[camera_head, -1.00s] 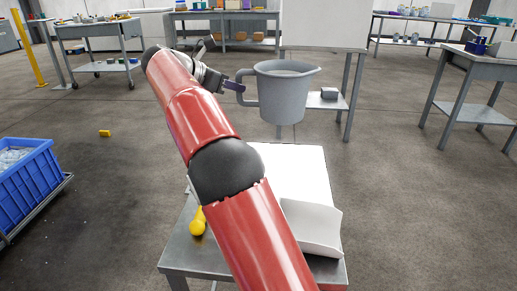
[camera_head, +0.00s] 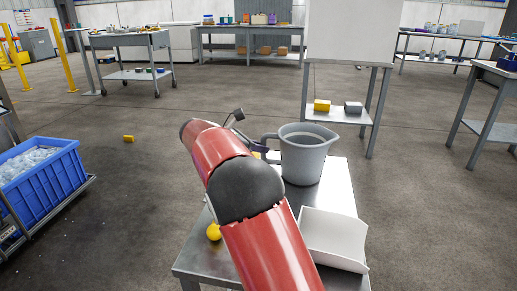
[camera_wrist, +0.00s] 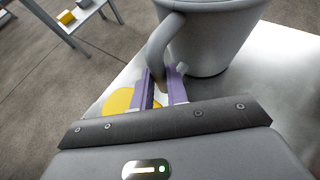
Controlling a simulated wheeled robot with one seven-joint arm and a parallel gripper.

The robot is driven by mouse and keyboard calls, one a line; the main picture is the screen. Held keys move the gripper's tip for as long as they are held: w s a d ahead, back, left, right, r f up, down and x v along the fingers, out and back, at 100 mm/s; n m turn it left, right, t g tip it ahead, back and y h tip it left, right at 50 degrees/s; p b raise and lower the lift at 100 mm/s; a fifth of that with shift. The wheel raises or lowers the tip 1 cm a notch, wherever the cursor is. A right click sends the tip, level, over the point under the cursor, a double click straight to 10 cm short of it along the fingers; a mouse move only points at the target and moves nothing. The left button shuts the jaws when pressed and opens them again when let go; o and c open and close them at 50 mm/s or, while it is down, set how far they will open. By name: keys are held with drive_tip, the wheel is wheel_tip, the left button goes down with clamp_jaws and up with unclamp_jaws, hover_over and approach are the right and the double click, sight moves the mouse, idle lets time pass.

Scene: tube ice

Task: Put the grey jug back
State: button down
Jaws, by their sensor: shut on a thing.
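The grey jug (camera_head: 307,158) is upright at the far end of the small metal table (camera_head: 205,262), with its spout to the right and its handle to the left. I cannot tell for sure whether its base touches the tabletop. My gripper (camera_head: 268,152) is shut on the jug's handle, partly hidden behind my red arm. In the wrist view the purple fingers (camera_wrist: 163,90) are on either side of the lower handle, and the jug (camera_wrist: 210,45) fills the upper right.
A yellow object (camera_head: 214,231) and a white open tray (camera_head: 335,238) are on the same table. A blue crate of ice (camera_head: 45,190) stands on a cart at left. The floor between is clear.

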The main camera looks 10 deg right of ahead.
drive_tip(key=shift+f, duration=0.15)
drive_tip(key=c, duration=1.4)
unclamp_jaws()
drive_tip(key=shift+r, duration=0.2)
drive_tip(key=p+v, duration=0.1)
drive_tip(key=v, duration=1.1)
